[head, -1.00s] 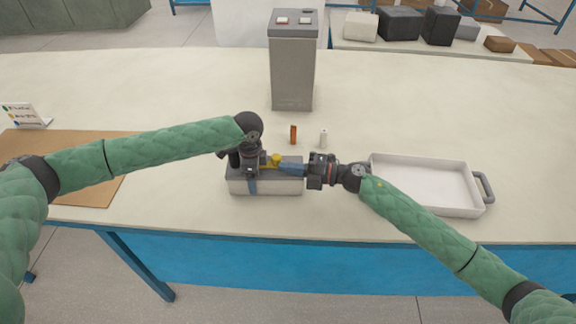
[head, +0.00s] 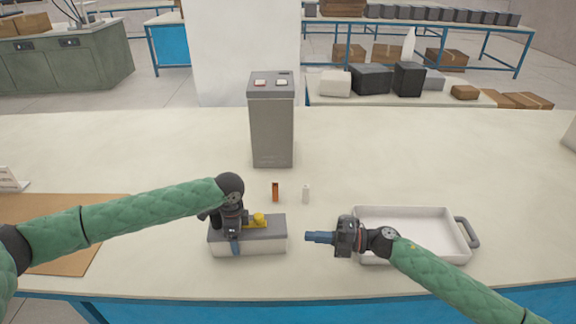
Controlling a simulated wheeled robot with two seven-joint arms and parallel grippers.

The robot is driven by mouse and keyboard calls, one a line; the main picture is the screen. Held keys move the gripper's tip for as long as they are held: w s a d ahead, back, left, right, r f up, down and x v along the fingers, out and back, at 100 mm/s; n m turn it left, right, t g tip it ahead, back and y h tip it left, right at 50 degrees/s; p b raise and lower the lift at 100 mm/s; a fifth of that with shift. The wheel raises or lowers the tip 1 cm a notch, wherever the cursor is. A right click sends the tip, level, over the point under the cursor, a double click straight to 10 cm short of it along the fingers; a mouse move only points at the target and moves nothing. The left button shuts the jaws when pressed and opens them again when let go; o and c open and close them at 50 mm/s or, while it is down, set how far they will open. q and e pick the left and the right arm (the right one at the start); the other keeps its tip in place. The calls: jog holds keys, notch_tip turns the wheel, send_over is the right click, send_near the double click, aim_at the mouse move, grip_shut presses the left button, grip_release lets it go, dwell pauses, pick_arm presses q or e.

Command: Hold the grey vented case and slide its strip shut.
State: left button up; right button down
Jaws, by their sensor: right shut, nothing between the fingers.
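The grey vented case (head: 265,243) sits on the bench, with a grey top and paler sides. A yellow piece (head: 258,220) shows on its top, right of my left gripper; how far the strip is shut cannot be made out. My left gripper (head: 234,243) is over the left half of the case, with one blue finger against its front wall; the other finger is hidden. My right gripper (head: 310,237) is shut and empty, pointing left, a short gap to the right of the case.
A white tray (head: 363,256) with a grey handle is behind and right of my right gripper. An orange-brown cell (head: 276,192) and a white cell (head: 306,194) stand behind the case. A tall grey box (head: 272,130) stands farther back. A brown mat (head: 80,263) lies at left.

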pick_arm(q)
jog(key=o, duration=1.2)
jog(key=shift+r, duration=0.1)
notch_tip(320, 180, up, 12)
jog(key=shift+f, duration=0.1)
